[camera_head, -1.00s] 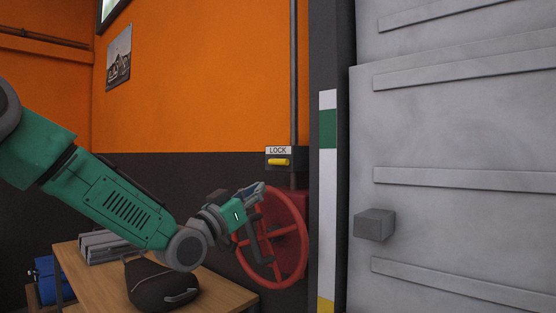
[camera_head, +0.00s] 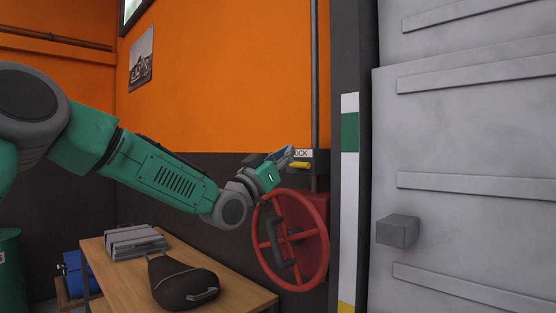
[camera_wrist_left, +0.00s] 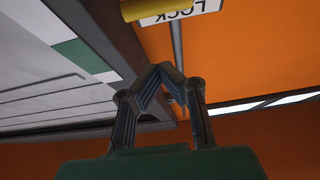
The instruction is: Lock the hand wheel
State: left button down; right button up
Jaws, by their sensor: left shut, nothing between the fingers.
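The red hand wheel (camera_head: 323,250) is on the wall, with a dark handle across its left part. Above it is the lock box with a yellow lever (camera_head: 301,166) and a LOCK label (camera_head: 304,154), partly covered by my left gripper (camera_head: 290,151). My left gripper is shut and empty, just left of the yellow lever. In the left wrist view, the yellow lever (camera_wrist_left: 155,9) and upside-down label (camera_wrist_left: 180,13) are at the top, beyond the closed fingertips (camera_wrist_left: 158,68). I cannot tell whether the fingers touch the lever. My right gripper is out of view.
A wooden table (camera_head: 130,278) with a black bag (camera_head: 182,284) and a stack of grey cases (camera_head: 134,242) stands at lower left. A grey panelled door (camera_head: 470,140) with a square block (camera_head: 397,231) is at right. A pipe (camera_head: 314,80) runs up the wall.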

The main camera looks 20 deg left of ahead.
aim_at(300, 165)
pick_arm(q)
jog(key=w, duration=0.1)
jog(key=w+d, duration=0.1)
jog(key=w+p, duration=0.1)
jog(key=shift+w+d+f, duration=0.1)
jog(key=shift+w+d, duration=0.2)
jog(key=shift+w, duration=0.1)
jog(key=shift+w+f, duration=0.15)
jog(key=shift+f, duration=0.65)
jog(key=shift+a, duration=0.1)
